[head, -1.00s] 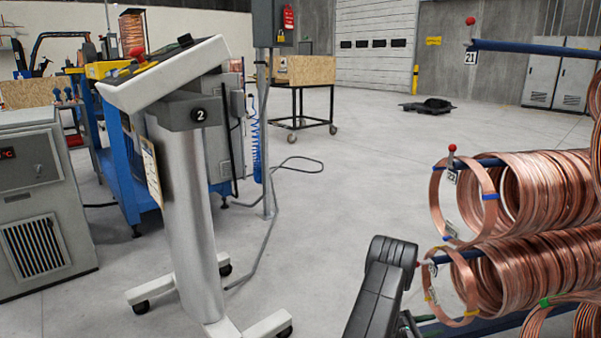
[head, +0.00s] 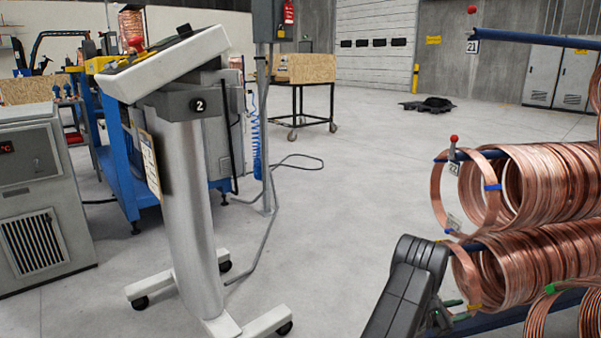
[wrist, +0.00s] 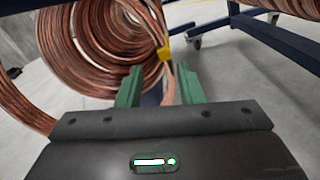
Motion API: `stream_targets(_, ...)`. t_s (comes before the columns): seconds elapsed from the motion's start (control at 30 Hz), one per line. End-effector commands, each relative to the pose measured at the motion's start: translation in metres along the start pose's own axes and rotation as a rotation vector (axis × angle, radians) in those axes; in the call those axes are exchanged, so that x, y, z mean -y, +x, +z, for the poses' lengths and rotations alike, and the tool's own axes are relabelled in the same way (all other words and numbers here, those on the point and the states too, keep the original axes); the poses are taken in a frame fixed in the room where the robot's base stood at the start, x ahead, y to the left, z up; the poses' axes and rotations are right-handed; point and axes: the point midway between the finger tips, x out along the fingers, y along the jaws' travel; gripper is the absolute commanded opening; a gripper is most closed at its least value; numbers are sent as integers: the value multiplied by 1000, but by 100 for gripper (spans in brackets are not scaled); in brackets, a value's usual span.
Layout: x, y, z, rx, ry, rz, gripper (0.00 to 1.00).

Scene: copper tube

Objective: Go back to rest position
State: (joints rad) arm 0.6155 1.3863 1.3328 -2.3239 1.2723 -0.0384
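My gripper (wrist: 160,70) shows in the wrist view with its two green fingers apart. A copper coil (wrist: 85,50) with a yellow band (wrist: 164,50) lies just beyond the fingertips, and a strand of it shows between the fingers. I cannot tell whether the fingers touch it. In the head view my dark arm is at the lower right, in front of the lower row of copper coils (head: 550,262). The gripper there is mostly hidden, with bits of green showing beside the arm.
An upper row of coils (head: 560,180) hangs on a blue bar of the rack at right. A control stand (head: 190,200) on wheels stands left of centre, with a grey machine (head: 40,200) at far left. The middle floor is clear.

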Motion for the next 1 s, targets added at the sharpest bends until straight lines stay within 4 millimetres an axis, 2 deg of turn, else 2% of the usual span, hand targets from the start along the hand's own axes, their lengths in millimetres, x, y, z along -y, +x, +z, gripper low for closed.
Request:
stream_targets(0.07, -2, -15, 6, -2, -1, 1, 34)
stream_targets(0.53, -2, -103, 2, -1, 0, 2, 34)
stream_targets(0.73, -1, -122, 3, 1, 1, 1, 34)
stream_targets(1.0, -1, -126, 4, 1, 2, -1, 34)
